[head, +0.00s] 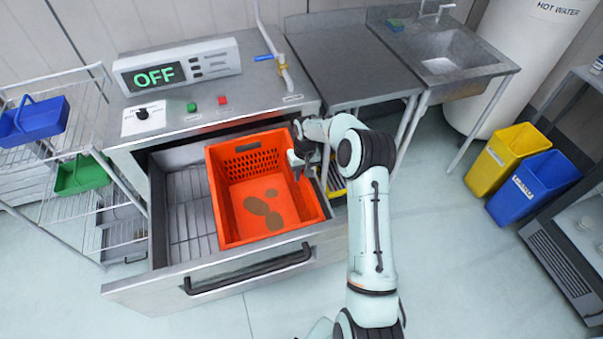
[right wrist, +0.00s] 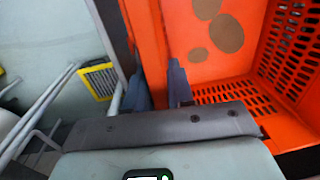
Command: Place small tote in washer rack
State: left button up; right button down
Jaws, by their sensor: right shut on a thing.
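The small orange tote (head: 226,195) has brown stains on its floor and sits in the right part of the washer's open drawer, over the wire rack (head: 188,205). It looks slightly turned in the drawer. My right gripper (head: 299,160) is at the tote's right wall. In the right wrist view its two fingers (right wrist: 160,88) straddle the orange wall (right wrist: 146,40), shut on it. Whether the tote's base rests fully on the rack is hidden. My left gripper is not in view.
The drawer front with its black handle (head: 250,270) is pulled out. The washer panel reads OFF (head: 154,77). A wire shelf with blue (head: 35,120) and green (head: 82,174) baskets stands left. Yellow (head: 503,158) and blue (head: 532,187) bins stand right. Floor in front is clear.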

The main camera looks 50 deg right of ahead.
jog(key=c, duration=1.4)
grip_release()
jog(key=shift+f, duration=0.1)
jog(key=o, duration=0.4)
jog(key=r, duration=0.8)
jog(key=d+r, duration=0.1)
jog(key=r, duration=0.3)
jog(key=shift+s+r, duration=0.15)
jog(key=shift+s, duration=0.1)
jog(key=shift+a, duration=0.1)
